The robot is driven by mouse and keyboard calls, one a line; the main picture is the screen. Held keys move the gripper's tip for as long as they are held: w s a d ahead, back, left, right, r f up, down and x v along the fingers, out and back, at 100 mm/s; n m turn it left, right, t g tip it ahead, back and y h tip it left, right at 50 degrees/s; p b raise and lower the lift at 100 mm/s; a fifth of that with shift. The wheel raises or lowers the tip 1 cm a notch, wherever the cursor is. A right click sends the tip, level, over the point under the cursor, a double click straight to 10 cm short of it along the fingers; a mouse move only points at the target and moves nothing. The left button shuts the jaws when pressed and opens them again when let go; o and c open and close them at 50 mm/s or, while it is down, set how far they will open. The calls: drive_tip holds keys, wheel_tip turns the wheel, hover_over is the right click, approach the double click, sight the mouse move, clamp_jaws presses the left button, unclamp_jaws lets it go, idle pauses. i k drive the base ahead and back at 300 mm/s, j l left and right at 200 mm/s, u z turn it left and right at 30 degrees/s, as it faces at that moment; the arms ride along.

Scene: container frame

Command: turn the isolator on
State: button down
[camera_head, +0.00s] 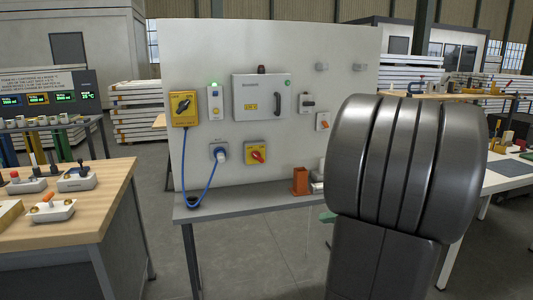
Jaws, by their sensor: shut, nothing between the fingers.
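A white panel stands upright behind a grey bench and carries several electrical devices. One is a yellow box (184,109) with a dark rotary handle that looks slanted. Another is a yellow plate with a red rotary knob (257,155), low on the panel. I cannot tell for sure which of them is the isolator, and the labels are too small to read. My gripper is not in view; a large dark grey part of my arm fills the right foreground.
A blue cable runs from a blue plug in a socket (220,153) down to the grey bench (235,208). A small unit with a green light (215,102) hangs beside the cabinet. An orange block (300,181) stands on the bench. A wooden table (95,222) is at left.

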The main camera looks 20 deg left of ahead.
sight(255, 154)
drive_tip(key=i+j, duration=0.45)
drive_tip(key=i, duration=0.15)
drive_tip(key=i+j, duration=0.4)
drive_tip(key=i, duration=0.25)
drive_tip(key=i+j, duration=0.45)
drive_tip(key=i, duration=0.15)
